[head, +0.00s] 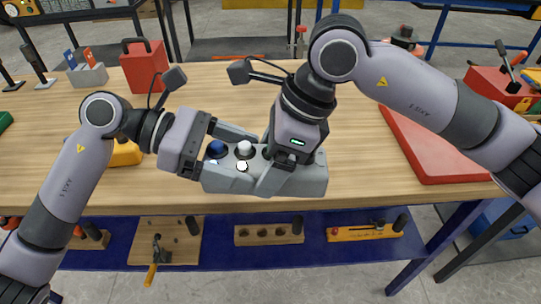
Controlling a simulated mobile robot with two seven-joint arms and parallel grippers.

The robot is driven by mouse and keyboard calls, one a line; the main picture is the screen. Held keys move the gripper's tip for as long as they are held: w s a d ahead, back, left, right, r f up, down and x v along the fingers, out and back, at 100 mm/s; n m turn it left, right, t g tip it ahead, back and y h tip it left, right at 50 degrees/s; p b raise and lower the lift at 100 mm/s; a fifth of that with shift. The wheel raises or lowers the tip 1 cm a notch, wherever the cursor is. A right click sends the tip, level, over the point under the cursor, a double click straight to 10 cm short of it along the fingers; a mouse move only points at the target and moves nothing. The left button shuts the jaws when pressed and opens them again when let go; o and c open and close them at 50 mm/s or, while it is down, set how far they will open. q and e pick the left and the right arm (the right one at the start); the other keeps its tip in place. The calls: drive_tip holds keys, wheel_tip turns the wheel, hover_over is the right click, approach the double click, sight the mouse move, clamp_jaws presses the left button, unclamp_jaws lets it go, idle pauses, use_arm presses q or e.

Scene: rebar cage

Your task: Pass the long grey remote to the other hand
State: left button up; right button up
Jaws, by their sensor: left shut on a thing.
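The long grey remote (228,181) is held level in the air in front of the table's near edge. It has a dark blue knob (217,148), a pale knob (244,148) and a small white button on it. My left gripper (212,150) is shut on the left part of the remote. My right gripper (277,172) comes down from above over the right half, with one finger in front of the remote's near face. Its other finger is hidden, so I cannot tell whether it grips.
The wooden table (360,185) has a clear middle. A red board (430,140) lies at right, a red toolbox (496,88) beyond it. A red weight-like block (145,65) and a yellow object (126,153) are at left. A blue lower shelf (215,254) holds wooden boards.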

use_arm(q)
drive_tip(key=o, duration=1)
drive_tip(key=shift+r, duration=0.1)
drive_tip(key=shift+c, duration=0.2)
use_arm(e)
drive_tip(key=shift+r, duration=0.1)
drive_tip(key=c, duration=0.4)
use_arm(q)
drive_tip(key=o, duration=0.3)
